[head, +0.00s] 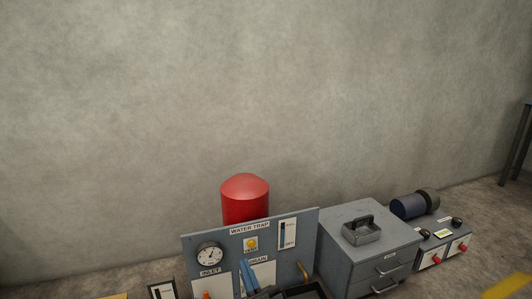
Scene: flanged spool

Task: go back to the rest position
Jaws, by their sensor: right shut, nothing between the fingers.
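My right gripper (248,271) shows only in part at the bottom edge, low in front of the water trap panel (220,246). Its blue fingers look shut, with nothing seen between them. The rest of that arm is mostly cut off by the frame. My left gripper is not in view. No flanged spool can be made out for certain.
A red cylinder (245,200) stands behind the panel, which carries a round gauge (209,256). A grey drawer cabinet (345,243) holds a metal box with a handle (362,231). Right of it are a dark blue cylinder (407,207) and a switch box (443,250).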

